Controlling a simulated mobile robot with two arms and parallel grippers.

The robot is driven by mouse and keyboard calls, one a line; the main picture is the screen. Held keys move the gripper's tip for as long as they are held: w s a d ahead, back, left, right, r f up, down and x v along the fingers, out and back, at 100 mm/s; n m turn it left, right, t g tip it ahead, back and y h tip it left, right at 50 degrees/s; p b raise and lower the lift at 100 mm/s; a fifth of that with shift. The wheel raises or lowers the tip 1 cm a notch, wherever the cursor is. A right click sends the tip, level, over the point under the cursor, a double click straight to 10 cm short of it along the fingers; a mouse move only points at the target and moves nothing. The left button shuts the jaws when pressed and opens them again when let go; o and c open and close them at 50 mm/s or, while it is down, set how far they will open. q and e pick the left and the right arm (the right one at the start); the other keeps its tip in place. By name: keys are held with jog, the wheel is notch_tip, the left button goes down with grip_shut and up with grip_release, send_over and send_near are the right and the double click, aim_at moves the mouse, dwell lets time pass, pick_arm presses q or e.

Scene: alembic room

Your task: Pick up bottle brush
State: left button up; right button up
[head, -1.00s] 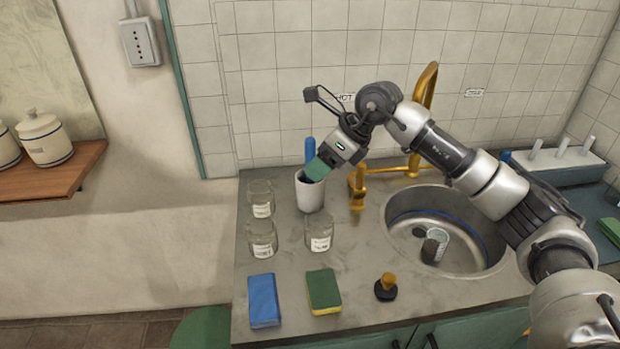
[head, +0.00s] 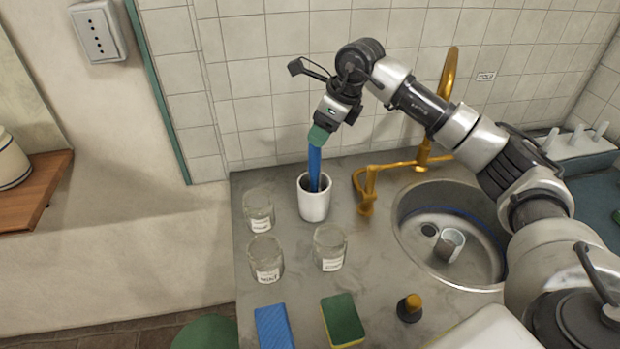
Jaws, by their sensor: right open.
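A blue handle, which looks like that of the bottle brush (head: 315,168), stands nearly upright in a white cup (head: 313,203) on the counter. Its lower end is hidden inside the cup. My right gripper (head: 318,136) points down at the top of the handle, with its green fingertips over the handle's upper end. It is open, and whether the fingers touch the handle cannot be told. My left gripper is not in view.
Several glass jars (head: 266,259) stand left of and in front of the cup. A blue sponge (head: 273,328) and a green sponge (head: 343,321) lie at the front. The gold faucet (head: 368,190) and sink (head: 470,277) are to the right.

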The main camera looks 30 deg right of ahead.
aim_at(311, 152)
jog(key=shift+a+f, duration=0.2)
jog(key=shift+f, duration=0.4)
jog(key=shift+a+f, duration=0.2)
jog(key=shift+f, duration=0.4)
jog(key=shift+w+f+p, duration=0.25)
jog(key=shift+f+p, duration=0.05)
jog(key=shift+p, duration=0.15)
jog(key=p+x, duration=0.1)
jog(key=x, duration=0.2)
jog(key=shift+w+f+p, duration=0.2)
jog(key=shift+f+p, duration=0.1)
jog(key=shift+p, duration=0.1)
jog(key=shift+w+a+f, duration=0.15)
jog(key=shift+f, duration=0.35)
jog(key=c, duration=1)
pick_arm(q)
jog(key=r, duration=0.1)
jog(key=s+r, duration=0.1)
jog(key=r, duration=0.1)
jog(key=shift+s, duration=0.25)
pick_arm(e)
jog(key=shift+r, duration=0.15)
